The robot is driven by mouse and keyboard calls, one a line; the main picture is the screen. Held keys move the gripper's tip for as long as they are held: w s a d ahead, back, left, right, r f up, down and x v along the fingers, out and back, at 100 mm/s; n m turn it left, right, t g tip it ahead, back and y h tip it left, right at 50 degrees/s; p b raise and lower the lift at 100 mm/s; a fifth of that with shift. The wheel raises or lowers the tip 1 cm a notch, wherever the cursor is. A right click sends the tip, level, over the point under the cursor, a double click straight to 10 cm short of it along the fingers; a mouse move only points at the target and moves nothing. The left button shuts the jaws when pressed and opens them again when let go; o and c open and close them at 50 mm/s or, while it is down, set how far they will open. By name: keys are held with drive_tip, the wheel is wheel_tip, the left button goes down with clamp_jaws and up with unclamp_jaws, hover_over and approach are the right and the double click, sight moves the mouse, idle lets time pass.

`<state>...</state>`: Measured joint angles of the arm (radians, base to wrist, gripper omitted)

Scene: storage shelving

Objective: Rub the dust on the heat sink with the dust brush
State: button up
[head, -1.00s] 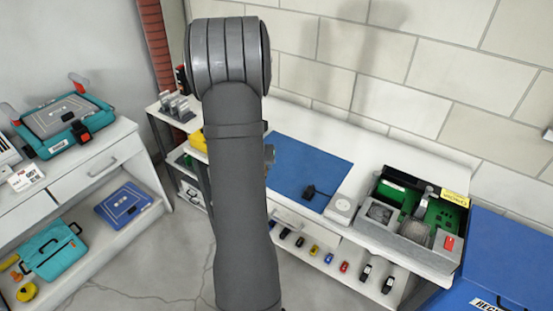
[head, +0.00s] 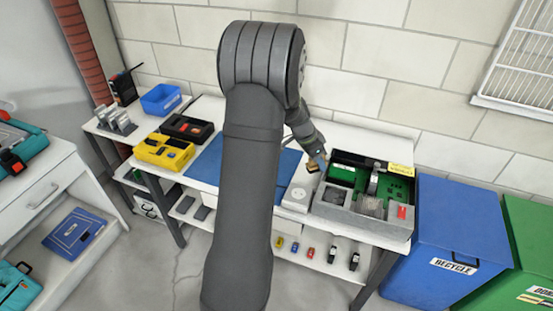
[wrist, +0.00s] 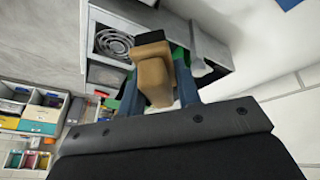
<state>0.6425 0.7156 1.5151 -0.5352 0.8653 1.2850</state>
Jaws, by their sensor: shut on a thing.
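My gripper (head: 318,161) is shut on the dust brush, beside the left wall of the open case (head: 362,222). The case holds a green circuit board. A grey block that looks like the heat sink (head: 372,206) sits near its front. A round fan grille (wrist: 113,43) shows in the wrist view. I cannot make out dust or contact.
A white device with a round dial (head: 298,196) stands left of the case. A blue mat (head: 285,178) lies left of that, partly behind my arm. A yellow bin (head: 163,151) is farther left.

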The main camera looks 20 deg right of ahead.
drive_tip(key=s+d+r+m+g+y, duration=0.1)
drive_tip(key=s+d+m+g, duration=0.1)
drive_tip(key=s+d+m, duration=0.5)
drive_tip(key=r+m+y, duration=0.1)
drive_tip(key=m+y, duration=0.1)
hover_over(381, 207)
drive_tip(key=shift+g, duration=0.3)
drive_tip(key=shift+w+d+f, duration=0.1)
drive_tip(key=shift+w+f, duration=0.05)
drive_tip(key=shift+f, duration=1.45)
drive_tip(key=shift+w+d+f, duration=0.1)
drive_tip(key=shift+w+f, duration=0.05)
drive_tip(key=shift+f, duration=1.4)
drive_tip(key=shift+w+a+f, duration=0.7)
drive_tip(key=shift+c, duration=0.3)
drive_tip(key=shift+w+a+r, duration=0.15)
drive_tip(key=shift+w+a, duration=1.7)
drive_tip(key=shift+s+d, duration=2.45)
drive_tip(key=shift+s, duration=0.05)
drive_tip(key=shift+s+a, duration=0.1)
drive_tip(key=shift+s, duration=0.15)
drive_tip(key=shift+c, duration=0.3)
drive_tip(key=shift+a, duration=0.3)
drive_tip(key=shift+w+a, duration=2.4)
drive_tip(key=shift+w, duration=0.05)
drive_tip(key=shift+s+d, duration=2.5)
drive_tip(key=shift+s, duration=0.05)
drive_tip(key=shift+d+r, duration=0.1)
wheel_tip(381, 207, up, 8)
